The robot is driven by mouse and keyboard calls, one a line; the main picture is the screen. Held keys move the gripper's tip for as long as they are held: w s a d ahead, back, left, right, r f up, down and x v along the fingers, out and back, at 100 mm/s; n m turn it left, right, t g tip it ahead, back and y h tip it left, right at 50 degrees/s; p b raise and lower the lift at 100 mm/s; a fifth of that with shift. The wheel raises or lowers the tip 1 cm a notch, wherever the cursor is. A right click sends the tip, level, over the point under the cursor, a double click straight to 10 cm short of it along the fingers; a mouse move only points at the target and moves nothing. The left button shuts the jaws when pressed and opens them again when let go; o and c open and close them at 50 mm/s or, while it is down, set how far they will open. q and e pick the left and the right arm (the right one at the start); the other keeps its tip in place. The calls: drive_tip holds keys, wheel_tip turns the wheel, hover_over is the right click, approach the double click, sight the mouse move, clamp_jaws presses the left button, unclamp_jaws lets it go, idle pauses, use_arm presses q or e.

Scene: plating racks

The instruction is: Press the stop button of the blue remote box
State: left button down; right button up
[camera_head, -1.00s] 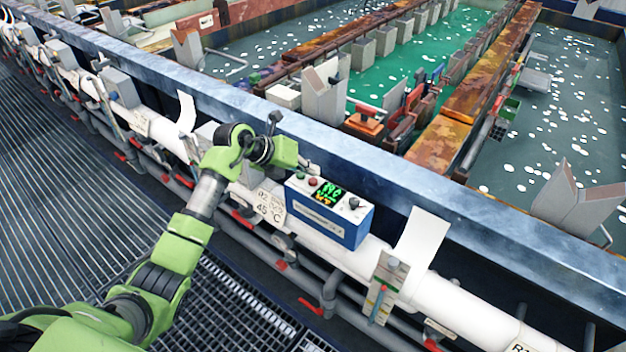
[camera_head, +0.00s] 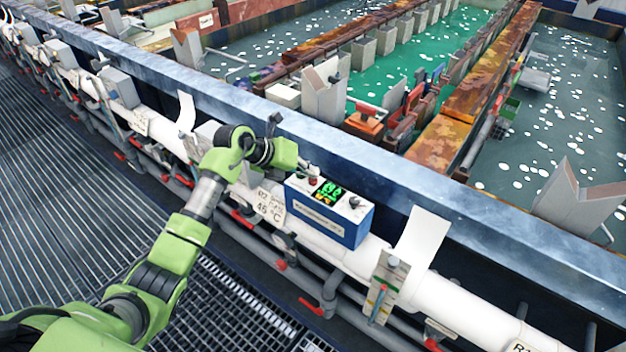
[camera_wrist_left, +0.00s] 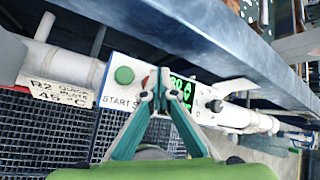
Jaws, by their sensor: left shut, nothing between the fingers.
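The blue remote box (camera_head: 353,236) sits on the white pipe, with a white top panel, a lit display (camera_head: 328,192) and a dark knob (camera_head: 354,202). A red button (camera_head: 312,181) is on its top, left of the display. My left gripper (camera_head: 313,172) is shut and empty, its tips right over the red button. I cannot tell whether they touch it. In the left wrist view, the shut fingertips (camera_wrist_left: 158,75) lie between the green button (camera_wrist_left: 124,75) marked START and the display (camera_wrist_left: 181,95). My right gripper is out of view.
The box stands beside a long metal tank rim (camera_head: 420,185). White pipe (camera_head: 455,300) continues on both sides, with a pale upright plate (camera_head: 417,240) and a gauge (camera_head: 388,280) to the right. Dark grating (camera_head: 60,220) covers the floor.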

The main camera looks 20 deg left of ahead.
sight(310, 180)
use_arm(q)
drive_tip(key=shift+f+b, duration=0.35)
drive_tip(key=shift+f, duration=0.2)
idle(0.7)
drive_tip(key=shift+r, duration=0.1)
drive_tip(key=shift+r+p, duration=0.8)
drive_tip(key=shift+r, duration=0.2)
wheel_tip(310, 180, up, 5)
drive_tip(key=p, duration=0.3)
drive_tip(key=shift+p, duration=0.4)
